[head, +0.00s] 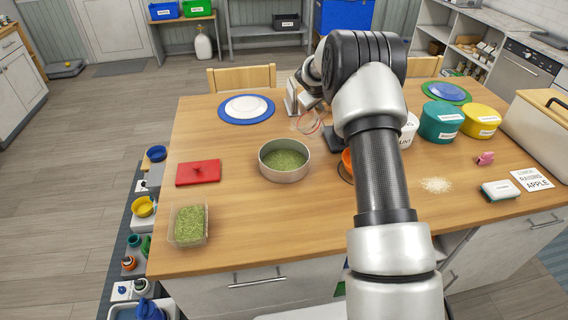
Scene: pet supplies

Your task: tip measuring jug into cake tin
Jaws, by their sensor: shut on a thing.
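The cake tin (284,173) is a round, silvery tin on the wooden table, left of my arm, with green flakes in it. The measuring jug (308,123) looks clear with a reddish rim. It is just beyond the tin's back right side and seems tilted; its outline is faint, and I cannot tell what is in it. My gripper (304,105) is shut on the jug at its far side. My arm hides part of the table to the right of the tin.
A red lid (198,173) and a clear tub of green flakes (189,225) are to the left. A white plate on a blue one (246,107) is behind. Teal (440,123) and yellow (480,121) tubs stand right. White grains (436,185) lie spilled at right.

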